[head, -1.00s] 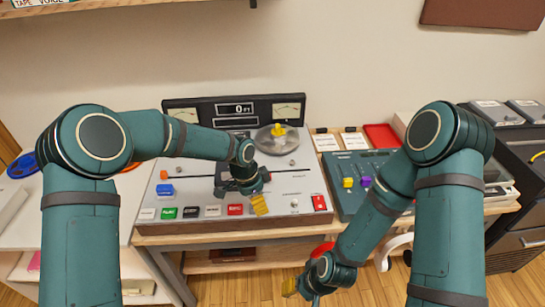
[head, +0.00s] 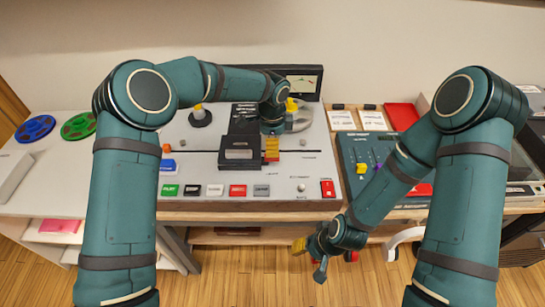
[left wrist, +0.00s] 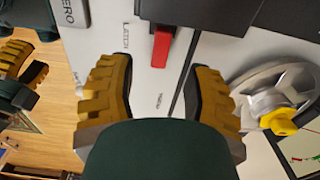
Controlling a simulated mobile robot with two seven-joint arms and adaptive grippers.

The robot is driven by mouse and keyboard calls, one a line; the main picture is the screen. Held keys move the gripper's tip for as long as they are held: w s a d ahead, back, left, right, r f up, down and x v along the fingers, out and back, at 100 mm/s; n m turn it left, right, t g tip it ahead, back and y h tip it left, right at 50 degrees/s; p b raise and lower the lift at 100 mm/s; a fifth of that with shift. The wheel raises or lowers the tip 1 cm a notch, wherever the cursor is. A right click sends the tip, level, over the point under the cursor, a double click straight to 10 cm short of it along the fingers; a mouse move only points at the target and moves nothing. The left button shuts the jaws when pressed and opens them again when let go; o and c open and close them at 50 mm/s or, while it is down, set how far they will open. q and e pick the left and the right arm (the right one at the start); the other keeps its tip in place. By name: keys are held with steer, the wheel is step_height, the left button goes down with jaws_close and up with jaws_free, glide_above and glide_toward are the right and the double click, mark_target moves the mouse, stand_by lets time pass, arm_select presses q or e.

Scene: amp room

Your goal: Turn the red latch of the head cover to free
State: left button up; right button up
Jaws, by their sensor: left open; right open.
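The red latch (left wrist: 161,48) shows in the left wrist view as a short red bar beside a "LATCH" label, against the dark edge of the head cover (left wrist: 207,12). In the head view the head cover (head: 242,148) is a dark box on the tape deck, and my left gripper largely hides the latch. My left gripper (head: 271,149) is at the cover's right side. In the left wrist view its yellow fingers (left wrist: 160,92) are spread, empty, with the latch ahead of the gap, apart from both. My right gripper (head: 308,252) is open and empty, below the table's front edge.
A silver reel hub with a yellow knob (left wrist: 278,120) stands close to one left finger. A row of coloured buttons (head: 215,190) lines the deck's front, with a red switch (head: 328,189) at right. A green mixer (head: 375,160) stands to the right. Reels (head: 78,126) lie at left.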

arm_select(q)
steer(key=shift+f+b, duration=0.35)
steer(key=shift+f, duration=2.45)
steer(key=shift+o, duration=0.2)
jaws_close()
